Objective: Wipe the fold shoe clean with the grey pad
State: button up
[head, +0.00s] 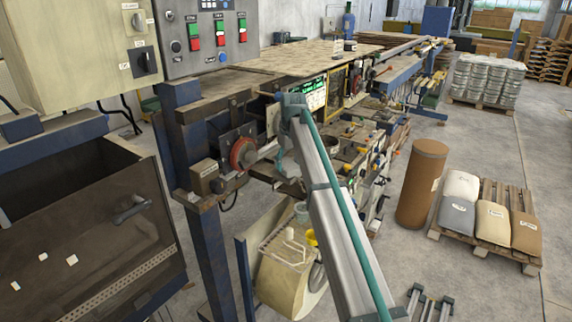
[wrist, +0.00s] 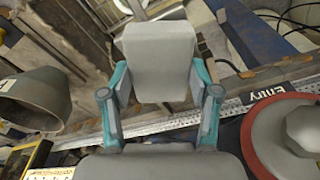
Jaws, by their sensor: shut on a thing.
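My gripper (wrist: 160,85) is shut on the grey pad (wrist: 157,50), a smooth light-grey block held between its two teal-edged fingers in the wrist view. The pad is held over the machine, above a steel scale strip. In the head view my arm reaches up from the bottom to the machine front, and the gripper end is partly hidden behind it, left of the green-lit screen. I cannot tell for certain which machine part is the fold shoe, nor whether the pad touches anything.
A red disc with a grey hub (wrist: 300,135) is close on the right in the wrist view; the head view shows a red disc (head: 243,154) left of my arm. A dark flared metal part (wrist: 35,98) is on the left. A control box (head: 208,38) overhangs the machine.

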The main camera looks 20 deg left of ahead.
aim_at(291, 160)
jog(key=shift+w+d, duration=0.1)
jog(key=shift+w, duration=1.45)
jog(key=shift+w+f, duration=0.25)
jog(key=shift+w, duration=0.05)
jog(key=shift+s+f, duration=0.15)
jog(key=shift+s, duration=1.2)
jog(key=shift+s+a+p, duration=0.15)
jog(key=shift+s+a, duration=0.15)
jog(key=shift+s, duration=0.35)
jog(key=shift+s+a+p, duration=0.15)
jog(key=shift+s+a, duration=0.1)
jog(key=shift+s, duration=0.35)
jog(key=shift+s+a+p, duration=0.15)
jog(key=shift+s+a, duration=0.15)
jog(key=shift+s, duration=0.35)
jog(key=shift+s+r, duration=0.2)
jog(key=shift+s, duration=0.4)
jog(key=shift+w+r, duration=0.1)
